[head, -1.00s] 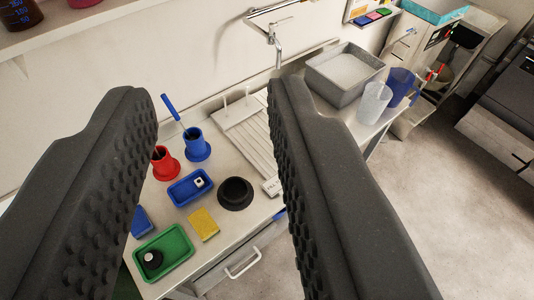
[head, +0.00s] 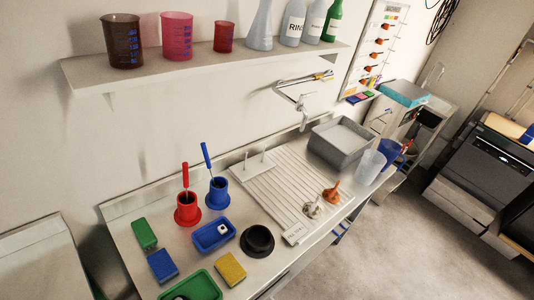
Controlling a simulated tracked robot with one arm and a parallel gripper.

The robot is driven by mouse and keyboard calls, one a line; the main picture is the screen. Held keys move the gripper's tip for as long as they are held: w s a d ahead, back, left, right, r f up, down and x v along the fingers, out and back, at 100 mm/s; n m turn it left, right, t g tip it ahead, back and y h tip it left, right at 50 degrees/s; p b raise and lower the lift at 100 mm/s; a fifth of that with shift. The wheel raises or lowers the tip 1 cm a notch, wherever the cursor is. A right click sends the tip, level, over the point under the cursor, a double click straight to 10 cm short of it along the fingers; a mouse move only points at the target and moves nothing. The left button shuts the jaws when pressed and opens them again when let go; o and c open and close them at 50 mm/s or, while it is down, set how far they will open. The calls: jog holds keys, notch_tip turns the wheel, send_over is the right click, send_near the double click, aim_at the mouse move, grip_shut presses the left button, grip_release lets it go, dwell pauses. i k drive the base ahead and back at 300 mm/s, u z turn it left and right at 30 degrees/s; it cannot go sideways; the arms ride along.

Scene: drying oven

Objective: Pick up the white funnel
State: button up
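The white funnel (head: 313,210) is on the ridged drainboard (head: 262,192) near its front right part. It looks small and pale, and its fine shape is hard to make out. An orange-brown funnel (head: 331,194) is close behind it to the right. My gripper is not visible in the current head view, so its opening and its place relative to the funnel do not show.
A grey basin (head: 340,158) and clear and blue beakers stand right of the drainboard. Red (head: 187,209) and blue (head: 217,194) brush holders, a blue tray (head: 213,236), a black ring-shaped object (head: 257,241) and sponges are left. A shelf (head: 190,65) with bottles hangs above.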

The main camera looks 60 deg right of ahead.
aim_at(312, 209)
jog(key=u, duration=0.35)
jog(key=k, duration=1.55)
jog(key=z, duration=1.8)
jog(key=i, duration=1.65)
